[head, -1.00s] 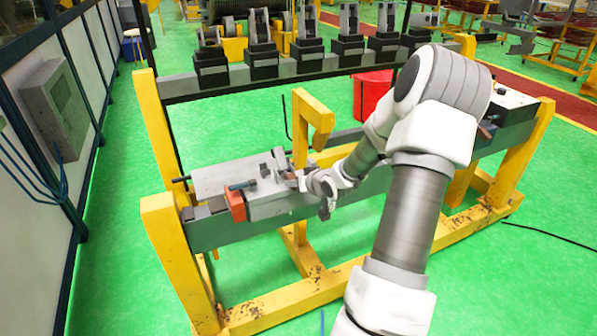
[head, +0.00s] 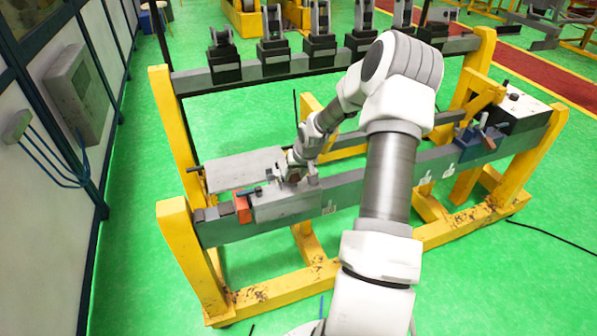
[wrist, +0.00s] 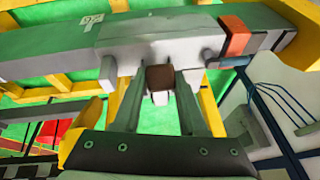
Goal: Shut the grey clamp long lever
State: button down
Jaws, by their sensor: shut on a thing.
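The grey clamp (head: 290,205) sits at the left end of the long grey beam, beside an orange block (head: 242,208). My gripper (head: 294,176) is directly over the clamp, coming down from above and the right, and hides part of it. In the wrist view, the two fingers (wrist: 160,105) stand on either side of a brown lever end (wrist: 160,77), with the clamp body (wrist: 150,55) behind it. The gripper is shut on this lever. Most of the lever's length is hidden, so its exact tilt cannot be told.
The beam (head: 345,193) rests on a yellow frame (head: 180,245). A flat grey plate (head: 240,168) lies behind the clamp. Another clamp with blue parts (head: 480,138) is at the beam's right end. Several dark fixtures stand on the rear rail (head: 240,78). Green floor is open in front.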

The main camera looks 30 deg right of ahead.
jog(key=shift+w+d+r, duration=0.2)
jog(key=shift+w+r, duration=0.4)
jog(key=shift+w, duration=0.2)
jog(key=shift+w+d+r, duration=0.15)
jog(key=shift+w+r, duration=0.4)
jog(key=shift+w, duration=0.25)
jog(key=c, duration=0.8)
grip_release()
jog(key=o, duration=0.3)
jog(key=shift+f, duration=0.1)
jog(key=shift+o, duration=0.2)
jog(key=shift+s+b, duration=0.1)
jog(key=shift+b, duration=0.2)
jog(key=b+v, duration=0.1)
jog(key=v, duration=1.6)
jog(key=shift+s+a, duration=0.15)
jog(key=shift+s, duration=0.1)
